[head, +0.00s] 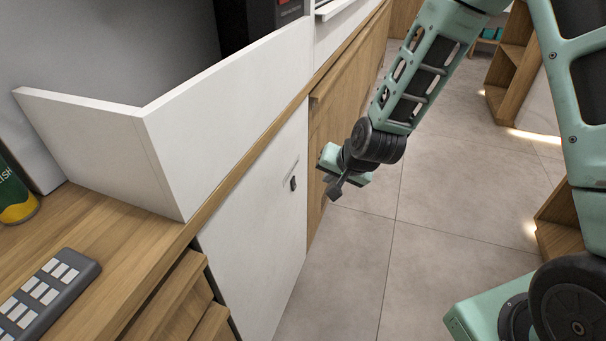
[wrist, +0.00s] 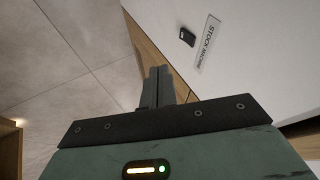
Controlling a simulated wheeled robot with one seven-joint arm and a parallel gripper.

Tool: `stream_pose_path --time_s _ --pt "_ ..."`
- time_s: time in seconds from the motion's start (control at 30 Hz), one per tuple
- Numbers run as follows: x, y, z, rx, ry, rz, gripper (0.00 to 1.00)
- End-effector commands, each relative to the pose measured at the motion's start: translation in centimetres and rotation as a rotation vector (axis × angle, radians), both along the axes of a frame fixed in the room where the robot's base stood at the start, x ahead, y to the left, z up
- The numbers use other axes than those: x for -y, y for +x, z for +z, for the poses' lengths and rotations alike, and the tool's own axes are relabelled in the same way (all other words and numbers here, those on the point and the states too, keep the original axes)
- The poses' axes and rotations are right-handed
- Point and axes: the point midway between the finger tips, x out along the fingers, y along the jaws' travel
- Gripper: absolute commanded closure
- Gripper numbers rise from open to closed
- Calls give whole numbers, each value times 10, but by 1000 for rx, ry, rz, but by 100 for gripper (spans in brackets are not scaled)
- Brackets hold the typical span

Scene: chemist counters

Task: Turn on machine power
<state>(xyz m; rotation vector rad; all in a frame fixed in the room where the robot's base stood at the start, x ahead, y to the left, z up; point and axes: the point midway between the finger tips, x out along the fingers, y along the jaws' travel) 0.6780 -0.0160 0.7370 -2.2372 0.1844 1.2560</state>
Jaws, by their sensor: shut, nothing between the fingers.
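A small black switch (head: 293,184) sits on the white panel (head: 255,225) of the counter front in the head view. In the wrist view the switch (wrist: 187,37) is beside a label reading "STOCK MACHINE" (wrist: 208,45), on the white panel (wrist: 265,50). My gripper (head: 335,190) is shut and empty, in front of the counter and to the right of the switch in the head view. Its fingers (wrist: 157,85) lie together in the wrist view, below and left of the switch. A gap shows between the fingers and the switch.
Wooden drawers (head: 180,305) stand left of the panel, and a wooden cabinet front (head: 345,95) lies beyond it. A grey keyboard (head: 45,295) lies on the wooden counter top. The tiled floor (head: 440,230) is open in front. Wooden shelving (head: 512,70) stands at the far right.

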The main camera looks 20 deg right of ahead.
Motion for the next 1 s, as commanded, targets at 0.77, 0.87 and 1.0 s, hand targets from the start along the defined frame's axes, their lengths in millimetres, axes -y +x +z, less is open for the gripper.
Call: stream_pose_path --time_s 0.77,0.87,1.0 --pt "-8 21 -37 0 6 2 100" --pt "-11 33 -54 0 6 2 100" --pt "-15 49 -78 1 5 2 100"
